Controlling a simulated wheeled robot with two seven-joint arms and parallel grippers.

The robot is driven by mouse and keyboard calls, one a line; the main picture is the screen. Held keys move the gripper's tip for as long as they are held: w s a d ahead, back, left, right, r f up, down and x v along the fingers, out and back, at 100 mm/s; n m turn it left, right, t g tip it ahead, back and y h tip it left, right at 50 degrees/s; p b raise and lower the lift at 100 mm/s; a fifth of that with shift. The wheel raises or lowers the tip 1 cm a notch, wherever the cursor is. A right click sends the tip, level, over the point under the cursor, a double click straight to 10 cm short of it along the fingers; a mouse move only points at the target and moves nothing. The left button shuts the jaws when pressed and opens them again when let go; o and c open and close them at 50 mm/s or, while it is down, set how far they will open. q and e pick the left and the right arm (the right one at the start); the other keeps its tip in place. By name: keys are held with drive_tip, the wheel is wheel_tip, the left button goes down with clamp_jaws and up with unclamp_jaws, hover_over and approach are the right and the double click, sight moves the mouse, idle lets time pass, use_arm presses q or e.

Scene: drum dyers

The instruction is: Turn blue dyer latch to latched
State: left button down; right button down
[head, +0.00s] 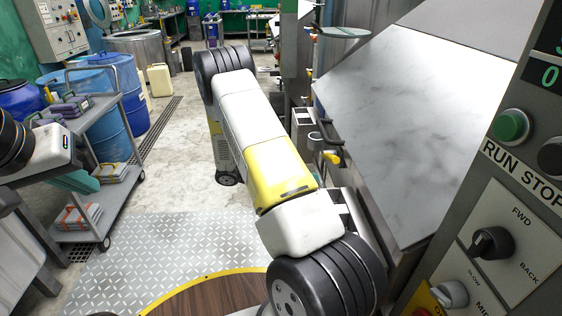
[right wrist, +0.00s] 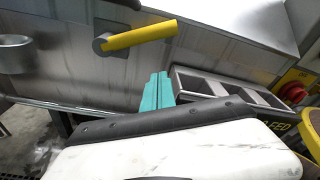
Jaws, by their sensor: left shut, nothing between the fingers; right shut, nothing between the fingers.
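A yellow latch handle (right wrist: 140,35) is on the steel front of a dyer (right wrist: 60,65) in the right wrist view. It points right and slightly up from its round grey pivot. A yellow-tipped lever (head: 333,157) also shows beside the dyer in the head view. My right gripper (right wrist: 156,90) shows teal fingers, shut and empty, below the handle and apart from it in the picture. I see no blue marking on this dyer.
A grey open tray (right wrist: 225,88) and a red button (right wrist: 293,93) lie right of my right gripper. The control panel (head: 510,240) stands close at the right. A grey cart (head: 112,112) and blue drums (head: 90,95) stand left. The floor between is clear.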

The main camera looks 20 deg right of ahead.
sight(329, 159)
drive_tip(key=d+r, duration=0.2)
drive_tip(key=d, duration=0.3)
drive_tip(key=shift+s+d+r, duration=0.15)
drive_tip(key=shift+d+r, duration=0.2)
drive_tip(key=shift+r, duration=0.05)
drive_tip(key=shift+w+d+r+n+g, duration=0.1)
drive_tip(key=shift+w+r+n+g, duration=0.1)
drive_tip(key=shift+r+n, duration=0.4)
drive_tip(key=shift+w+r+n+g, duration=0.1)
drive_tip(key=shift+w+r+n, duration=0.05)
drive_tip(key=shift+r+n, duration=0.45)
drive_tip(key=shift+w+d+r+n, duration=0.25)
drive_tip(key=shift+w+r+n, duration=0.7)
drive_tip(key=shift+n, duration=0.45)
drive_tip(key=shift+s+r, duration=0.1)
